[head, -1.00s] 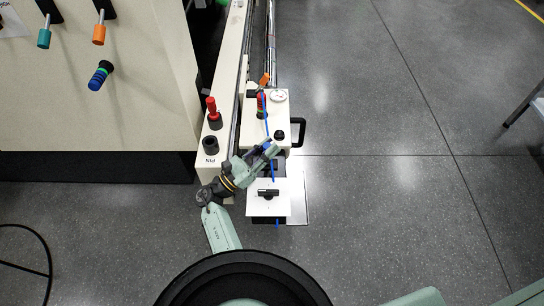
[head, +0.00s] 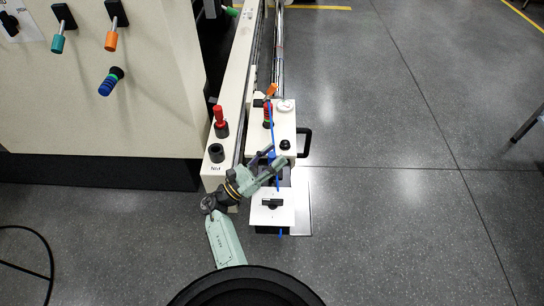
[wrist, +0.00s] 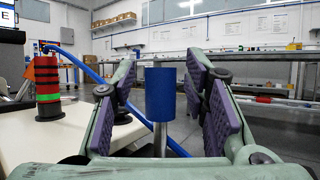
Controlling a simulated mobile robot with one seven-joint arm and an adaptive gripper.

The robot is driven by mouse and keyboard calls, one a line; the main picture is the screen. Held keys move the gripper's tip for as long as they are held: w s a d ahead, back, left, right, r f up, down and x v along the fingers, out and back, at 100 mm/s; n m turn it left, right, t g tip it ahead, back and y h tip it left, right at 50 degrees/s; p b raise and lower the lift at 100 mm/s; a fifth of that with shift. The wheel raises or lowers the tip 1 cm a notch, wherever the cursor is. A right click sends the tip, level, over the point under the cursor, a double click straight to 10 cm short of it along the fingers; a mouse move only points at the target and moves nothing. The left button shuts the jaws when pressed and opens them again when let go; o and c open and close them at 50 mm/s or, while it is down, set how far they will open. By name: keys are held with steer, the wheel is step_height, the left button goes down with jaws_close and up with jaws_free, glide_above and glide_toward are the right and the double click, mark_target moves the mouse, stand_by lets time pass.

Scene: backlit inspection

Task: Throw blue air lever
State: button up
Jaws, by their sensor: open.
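The blue air lever shows in the wrist view as a blue cylindrical grip (wrist: 161,95) on an upright metal rod. It stands between the two purple-padded fingers of my gripper (wrist: 160,78), with a visible gap on each side. My gripper is open and holds nothing. In the head view my gripper (head: 275,160) is at the near end of the cream box (head: 285,128), just beyond the white plate. There the lever is small and partly hidden by the fingers, so its exact tilt is unclear.
A banded red, black and green knob (wrist: 47,88) and a blue hose (wrist: 95,73) are left of my gripper. A white plate with a black handle (head: 272,203) is near it. A red knob (head: 219,115) stands on the left rail.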

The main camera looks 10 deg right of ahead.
steer(key=v, duration=1.2)
steer(key=shift+c, duration=0.2)
